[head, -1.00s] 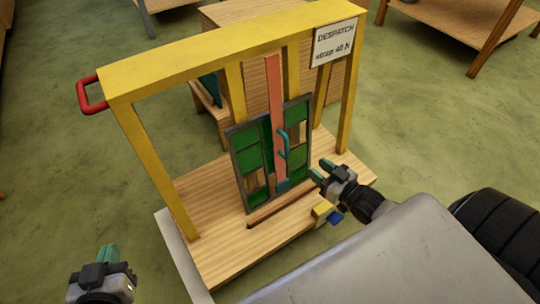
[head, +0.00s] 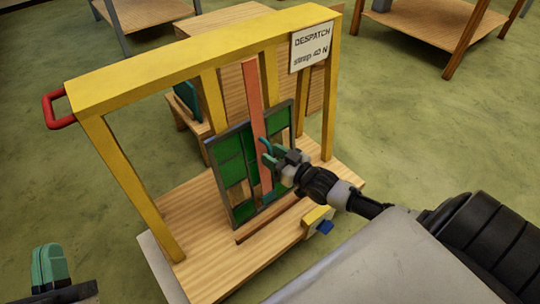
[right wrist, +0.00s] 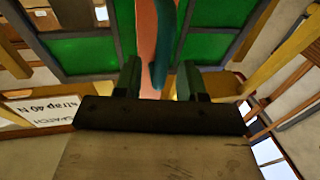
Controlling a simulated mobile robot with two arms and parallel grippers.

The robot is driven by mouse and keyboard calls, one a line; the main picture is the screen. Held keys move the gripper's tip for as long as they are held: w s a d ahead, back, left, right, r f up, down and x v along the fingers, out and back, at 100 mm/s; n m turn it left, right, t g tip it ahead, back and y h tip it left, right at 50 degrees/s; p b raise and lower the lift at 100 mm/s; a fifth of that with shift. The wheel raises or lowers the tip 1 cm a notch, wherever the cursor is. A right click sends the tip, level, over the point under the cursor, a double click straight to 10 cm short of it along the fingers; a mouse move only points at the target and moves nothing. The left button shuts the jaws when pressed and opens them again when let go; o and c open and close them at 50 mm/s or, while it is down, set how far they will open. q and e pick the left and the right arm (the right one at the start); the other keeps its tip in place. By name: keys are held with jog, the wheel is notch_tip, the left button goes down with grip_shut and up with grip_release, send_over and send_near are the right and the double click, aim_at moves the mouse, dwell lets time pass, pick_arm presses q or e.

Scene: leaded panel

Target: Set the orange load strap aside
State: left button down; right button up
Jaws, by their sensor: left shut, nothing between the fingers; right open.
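The orange load strap (head: 254,110) stands upright in front of the green leaded panel (head: 231,172), running from near the yellow top beam down across the panel. A curved teal handle (head: 266,148) is on the strap's front. My right gripper (head: 276,158) is open at the handle and hides part of it. In the right wrist view the strap (right wrist: 147,30) and teal handle (right wrist: 161,50) show beyond and between the open fingers (right wrist: 158,80); I cannot tell how far the handle reaches between them. My left gripper (head: 50,266) is shut and empty at the lower left.
A yellow frame (head: 180,60) with a red side handle (head: 56,106) stands around the panel on a wooden base (head: 190,215). A sign (head: 314,46) reads "DESPATCH strap 40 N". A small yellow and blue item (head: 318,222) is at the base's front edge.

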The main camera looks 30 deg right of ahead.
jog(key=shift+w+a, duration=0.2)
jog(key=shift+w, duration=0.5)
grip_shut()
